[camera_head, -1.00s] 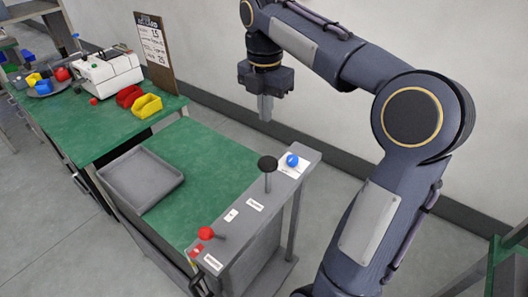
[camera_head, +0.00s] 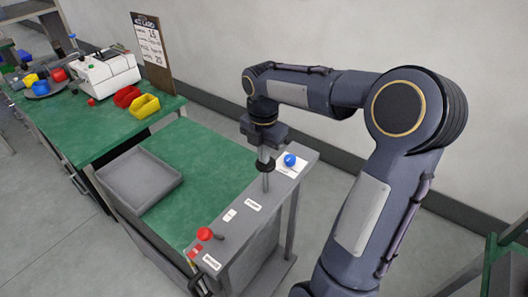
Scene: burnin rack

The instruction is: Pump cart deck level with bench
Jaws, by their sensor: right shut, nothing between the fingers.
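The cart's green deck (camera_head: 208,153) stands beside the green-topped bench (camera_head: 100,128). The deck looks a little lower than the bench top, but the exact height gap is hard to judge. A grey control rail (camera_head: 232,232) runs along the cart's near right side. On it stand a lever with a black knob (camera_head: 266,167), a blue knob (camera_head: 290,160) and a red knob (camera_head: 204,234). My right gripper (camera_head: 265,155) points down, shut and empty, right at the black knob and partly covering it. I cannot tell whether it touches. My left gripper is out of view.
A grey tray (camera_head: 172,188) lies on the deck's left side. The bench carries a red bin (camera_head: 127,96), a yellow bin (camera_head: 145,106), a white machine (camera_head: 108,71) and an upright sign board (camera_head: 152,52). A wall stands behind. Most of the deck is clear.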

